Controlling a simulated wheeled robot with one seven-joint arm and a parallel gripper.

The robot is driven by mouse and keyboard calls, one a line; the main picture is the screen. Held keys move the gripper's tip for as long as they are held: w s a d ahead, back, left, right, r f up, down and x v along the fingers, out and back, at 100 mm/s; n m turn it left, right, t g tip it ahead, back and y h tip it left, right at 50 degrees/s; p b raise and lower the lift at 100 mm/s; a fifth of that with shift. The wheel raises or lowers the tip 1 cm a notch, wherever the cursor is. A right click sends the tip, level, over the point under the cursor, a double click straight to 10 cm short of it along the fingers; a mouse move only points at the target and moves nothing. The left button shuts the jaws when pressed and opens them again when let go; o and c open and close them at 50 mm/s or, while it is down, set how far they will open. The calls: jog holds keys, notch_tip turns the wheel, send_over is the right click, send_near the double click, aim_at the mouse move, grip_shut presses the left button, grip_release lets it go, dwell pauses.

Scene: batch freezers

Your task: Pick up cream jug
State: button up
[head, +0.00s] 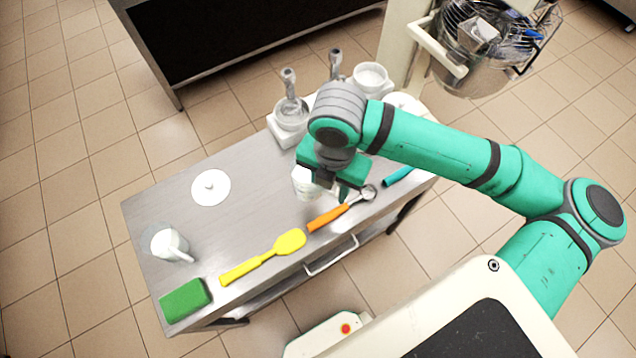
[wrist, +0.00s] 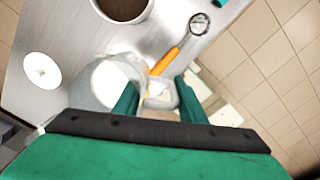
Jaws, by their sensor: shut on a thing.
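The cream jug (head: 304,184) is a pale, see-through vessel with white contents, under my gripper in the head view and partly hidden by it. In the wrist view the jug (wrist: 97,84) is at left centre, and a pale part of it reaches between the fingers. My gripper (wrist: 158,104) is shut on that part, which looks like the handle. In the head view my gripper (head: 332,188) is over the table's front right half. I cannot tell whether the jug's base touches the table.
The steel table (head: 235,225) holds an orange-handled scoop (head: 328,218), a yellow spatula (head: 265,257), a green block (head: 185,299), a white disc (head: 211,187) and another pale jug (head: 168,243). White containers (head: 370,78) stand at the back right.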

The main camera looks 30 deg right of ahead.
jog(key=shift+s+d+r, duration=0.4)
jog(key=shift+s+d, duration=0.05)
jog(key=shift+s, duration=0.25)
jog(key=shift+s+d+r, duration=0.4)
jog(key=shift+s+d, duration=0.05)
jog(key=shift+s, duration=0.25)
jog(key=shift+d, duration=0.1)
jog(key=shift+s, duration=0.15)
jog(key=shift+w, duration=0.2)
dwell(0.8)
jog(key=shift+s, duration=0.2)
dwell(0.3)
jog(key=shift+w, duration=0.1)
dwell(0.5)
